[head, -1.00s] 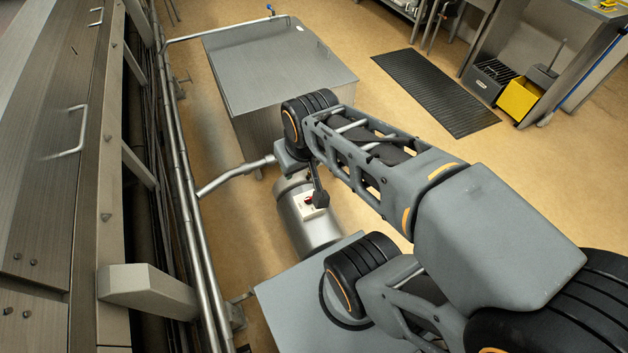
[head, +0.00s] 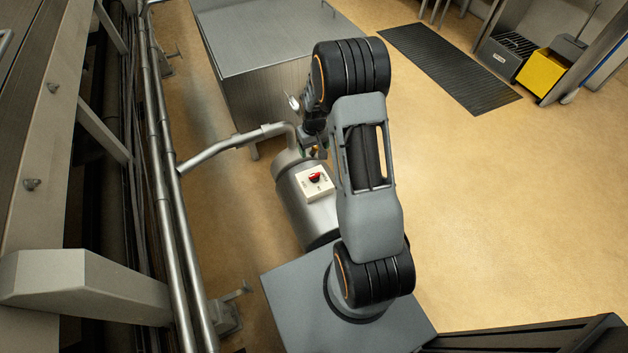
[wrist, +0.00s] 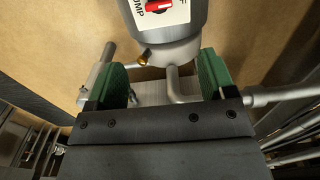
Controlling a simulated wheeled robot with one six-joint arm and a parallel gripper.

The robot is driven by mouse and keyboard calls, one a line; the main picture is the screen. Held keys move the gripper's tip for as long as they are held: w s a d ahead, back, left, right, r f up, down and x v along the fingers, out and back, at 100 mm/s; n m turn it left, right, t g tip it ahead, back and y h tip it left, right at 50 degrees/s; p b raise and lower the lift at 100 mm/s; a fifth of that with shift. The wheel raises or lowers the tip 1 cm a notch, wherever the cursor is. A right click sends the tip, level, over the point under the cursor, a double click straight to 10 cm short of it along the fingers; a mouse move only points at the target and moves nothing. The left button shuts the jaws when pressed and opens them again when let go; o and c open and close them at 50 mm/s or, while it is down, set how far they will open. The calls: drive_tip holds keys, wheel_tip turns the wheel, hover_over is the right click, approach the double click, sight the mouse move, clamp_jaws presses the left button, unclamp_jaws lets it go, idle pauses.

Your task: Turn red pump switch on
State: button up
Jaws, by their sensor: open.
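The red pump switch (head: 315,177) is a small red knob on a white plate (head: 318,190) on top of the grey cylindrical pump (head: 303,212). In the wrist view the red knob (wrist: 158,6) is at the top edge, partly cut off, lying about sideways, with "PUMP" lettering on its left and an "F" on its right. My gripper (wrist: 163,65) is open and empty, its two green fingers apart at the pump's pipe end. The knob is beyond the fingertips, not between them. In the head view my gripper is mostly hidden behind my arm, just beyond the pump.
A pipe (head: 230,148) runs from the pump to the rail pipes (head: 165,170) at left. A steel table (head: 262,40) stands beyond the pump. A black mat (head: 450,68) and yellow bucket (head: 545,72) are at upper right. The floor at right is clear.

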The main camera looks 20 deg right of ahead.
sight(314, 175)
wheel_tip(314, 175, down, 16)
drive_tip(key=b, duration=0.3)
drive_tip(key=shift+d+r+b, duration=0.15)
drive_tip(key=shift+b, duration=0.2)
drive_tip(key=shift+c, duration=0.2)
drive_tip(key=c, duration=0.9)
